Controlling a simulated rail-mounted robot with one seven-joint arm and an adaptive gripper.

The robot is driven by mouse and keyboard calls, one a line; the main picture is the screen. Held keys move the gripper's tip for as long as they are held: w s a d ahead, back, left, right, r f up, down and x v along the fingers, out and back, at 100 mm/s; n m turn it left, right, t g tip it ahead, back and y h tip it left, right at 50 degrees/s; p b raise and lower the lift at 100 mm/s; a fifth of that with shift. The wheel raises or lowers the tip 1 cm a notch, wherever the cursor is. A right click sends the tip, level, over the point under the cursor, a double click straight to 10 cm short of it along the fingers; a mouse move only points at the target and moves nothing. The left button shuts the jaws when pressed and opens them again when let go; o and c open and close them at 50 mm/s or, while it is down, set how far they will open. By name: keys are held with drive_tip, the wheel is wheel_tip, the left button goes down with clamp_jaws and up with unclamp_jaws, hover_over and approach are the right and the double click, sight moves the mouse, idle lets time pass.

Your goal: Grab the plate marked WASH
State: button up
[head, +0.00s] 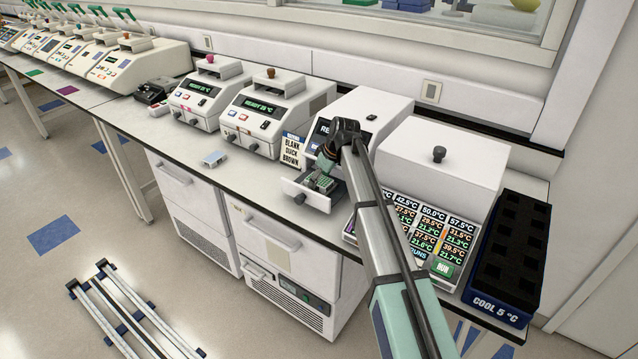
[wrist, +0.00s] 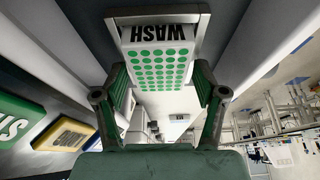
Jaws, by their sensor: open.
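The plate marked WASH (wrist: 158,60) is white with rows of green dots. In the wrist view it sits in a pale open drawer or holder, with its black WASH label toward the top. My gripper (wrist: 160,82) is open, with one green-padded finger to each side of the plate's near part. I cannot tell whether the fingers touch it. In the head view my gripper (head: 324,181) reaches down over the open drawer (head: 305,196) of a white machine. The gripper and wrist hide most of what is in that drawer.
A sign reading BLANK DUCK BROWN (head: 292,151) stands left of the drawer. A large temperature-display machine (head: 440,165) and a dark COOL 5 °C rack (head: 508,260) stand to the right.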

drive_tip(key=shift+f, duration=0.15)
drive_tip(key=c, duration=0.9)
drive_tip(key=shift+r, duration=0.2)
